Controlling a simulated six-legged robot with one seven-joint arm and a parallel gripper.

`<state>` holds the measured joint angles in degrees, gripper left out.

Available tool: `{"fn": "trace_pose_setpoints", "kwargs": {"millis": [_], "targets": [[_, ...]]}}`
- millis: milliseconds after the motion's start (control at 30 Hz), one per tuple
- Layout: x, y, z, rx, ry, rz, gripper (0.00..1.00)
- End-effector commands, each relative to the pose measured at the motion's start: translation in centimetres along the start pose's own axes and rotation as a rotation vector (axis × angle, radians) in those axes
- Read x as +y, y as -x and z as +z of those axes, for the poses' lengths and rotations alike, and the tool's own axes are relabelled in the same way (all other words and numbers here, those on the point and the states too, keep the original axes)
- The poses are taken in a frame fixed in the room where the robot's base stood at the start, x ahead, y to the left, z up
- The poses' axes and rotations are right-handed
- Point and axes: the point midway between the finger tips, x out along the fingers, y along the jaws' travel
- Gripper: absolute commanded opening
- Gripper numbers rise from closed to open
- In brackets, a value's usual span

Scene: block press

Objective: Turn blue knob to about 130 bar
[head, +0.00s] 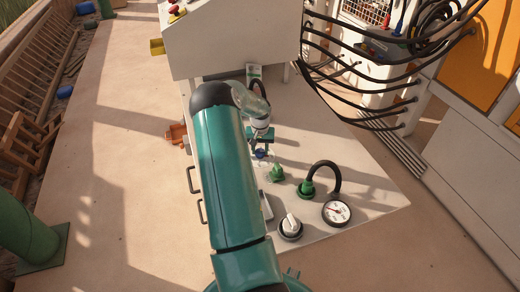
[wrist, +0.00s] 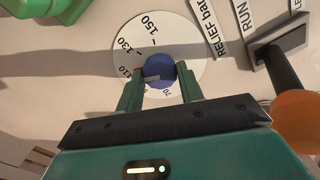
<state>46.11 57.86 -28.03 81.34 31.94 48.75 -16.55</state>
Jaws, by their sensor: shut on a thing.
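The blue knob (wrist: 159,68) sits in the middle of a white round dial plate (wrist: 185,38) in the wrist view. The plate carries 70, 110, 130 and 150, with a "RELIEF bar" label beside it. A pale mark on the knob lies toward its lower left, and a small red mark shows near 110; the exact setting is hard to read. My gripper (wrist: 160,84) has its green fingers on both sides of the knob, shut on it. In the head view the blue knob (head: 261,154) shows small beneath my gripper (head: 261,143).
A black lever with an orange end (wrist: 297,115) stands close at right by a "RUN" label. A round gauge (head: 336,212), a green fitting with a black hose (head: 306,188) and a white knob (head: 290,226) stand on the panel. Black cables hang at upper right.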

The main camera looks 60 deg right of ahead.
Motion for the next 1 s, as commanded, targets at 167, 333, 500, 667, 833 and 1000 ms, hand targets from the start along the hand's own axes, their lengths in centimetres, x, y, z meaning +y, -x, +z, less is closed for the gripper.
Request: {"fn": "trace_pose_setpoints", "kwargs": {"millis": [167, 333, 500, 667, 833, 1000], "targets": [[-0.01, 0.02, 0.01, -0.001, -0.03, 0.0, 0.14], [-0.02, 0.02, 0.02, -0.001, -0.106, -0.001, 0.14], [-0.02, 0.02, 0.02, -0.001, -0.226, -0.001, 0.14], [-0.03, 0.02, 0.03, -0.001, -0.363, -0.001, 0.14], [-0.02, 0.02, 0.03, -0.001, -0.506, 0.0, 0.14], [-0.01, 0.03, 0.04, -0.002, -0.628, 0.0, 0.14]]}}
